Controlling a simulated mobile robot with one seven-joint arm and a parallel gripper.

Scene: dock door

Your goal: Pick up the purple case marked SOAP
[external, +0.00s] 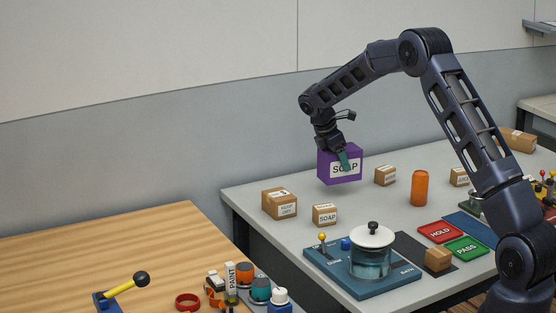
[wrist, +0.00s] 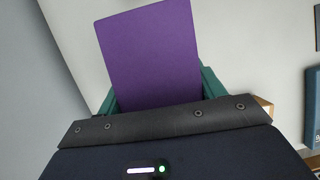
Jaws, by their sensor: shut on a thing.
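The purple case (external: 328,172) with a white SOAP label hangs above the far part of the grey table in the external view. My gripper (external: 343,160) is shut on it, with a green finger across its front, partly covering the label. In the wrist view the case's plain purple face (wrist: 150,55) fills the space between the green fingers of my gripper (wrist: 158,95). The case looks clear of the table surface, slightly tilted in the wrist view.
A small brown SOAP box (external: 324,215) and another brown box (external: 279,204) stand below on the grey table (external: 250,188). A brown box (external: 385,175) and an orange cylinder (external: 419,188) stand to the right. A lidded glass jar (external: 371,262) sits on a blue base nearer the front.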

